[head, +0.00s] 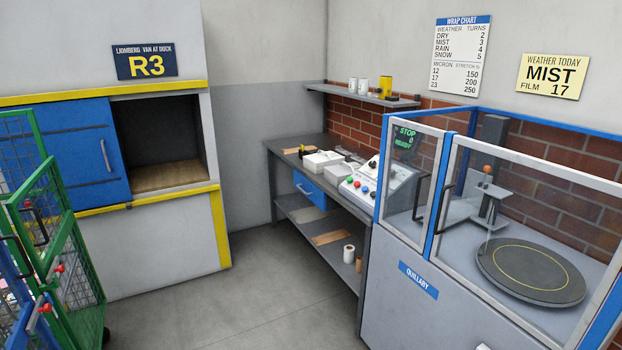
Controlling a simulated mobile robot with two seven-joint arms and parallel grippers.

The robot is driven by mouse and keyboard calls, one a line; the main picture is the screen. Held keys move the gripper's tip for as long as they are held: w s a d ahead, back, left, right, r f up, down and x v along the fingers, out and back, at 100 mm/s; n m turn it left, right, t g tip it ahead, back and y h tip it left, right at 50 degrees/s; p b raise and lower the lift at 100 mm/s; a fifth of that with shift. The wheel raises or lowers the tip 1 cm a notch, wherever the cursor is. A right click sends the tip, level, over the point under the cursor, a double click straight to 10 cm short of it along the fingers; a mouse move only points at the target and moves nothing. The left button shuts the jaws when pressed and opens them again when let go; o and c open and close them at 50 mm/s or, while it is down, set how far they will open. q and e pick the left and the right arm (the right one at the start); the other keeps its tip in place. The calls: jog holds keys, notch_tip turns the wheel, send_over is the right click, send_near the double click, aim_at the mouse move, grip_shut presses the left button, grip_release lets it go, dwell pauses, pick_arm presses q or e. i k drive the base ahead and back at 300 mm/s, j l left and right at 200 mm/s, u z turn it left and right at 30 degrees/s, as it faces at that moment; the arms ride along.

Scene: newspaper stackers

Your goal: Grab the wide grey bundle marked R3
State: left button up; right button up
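No wide grey bundle shows in the head view. Neither of my grippers can be made out in the view.
A green wire cage trolley (75,260) stands at the left edge. A grey workbench (300,150) with a control box (380,188) runs along the back right. A glazed wrapping machine with a round turntable (530,272) fills the right. The middle floor is clear.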

aim_at(336, 175)
jog(key=i, duration=1.55)
jog(key=i+z, duration=0.15)
jog(key=i, duration=0.3)
jog(key=i+j+z, duration=0.15)
jog(key=i, duration=0.3)
jog(key=i+j+z, duration=0.2)
jog(key=i, duration=0.2)
jog(key=i+j+z, duration=0.15)
jog(key=i, duration=0.3)
